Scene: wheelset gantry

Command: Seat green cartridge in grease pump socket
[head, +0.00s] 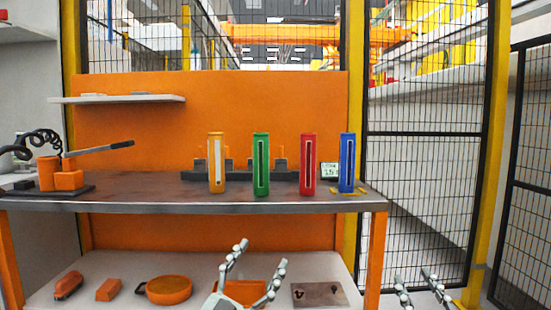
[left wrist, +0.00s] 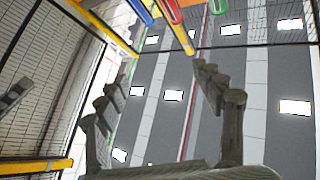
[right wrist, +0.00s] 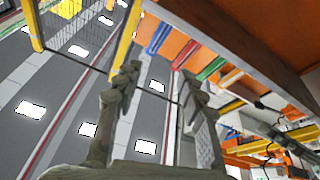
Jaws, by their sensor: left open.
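The green cartridge (head: 261,165) stands upright on the workbench, between a yellow cartridge (head: 216,163) and a red one (head: 308,165). It also shows in the right wrist view (right wrist: 210,68). The grease pump (head: 60,175) is at the bench's left end, with orange blocks, a black coiled hose and a long lever; its socket cannot be made out. My left gripper (head: 262,254) is open and empty, below and in front of the bench edge. My right gripper (head: 414,277) is open and empty, low at the right, beyond the bench's right end.
A blue cartridge (head: 347,164) stands right of the red one. A dark rack (head: 190,176) lies behind the cartridges. The lower shelf (head: 210,262) holds an orange round pan (head: 169,290) and other orange items. A mesh fence (head: 420,150) stands at right. The bench between pump and yellow cartridge is clear.

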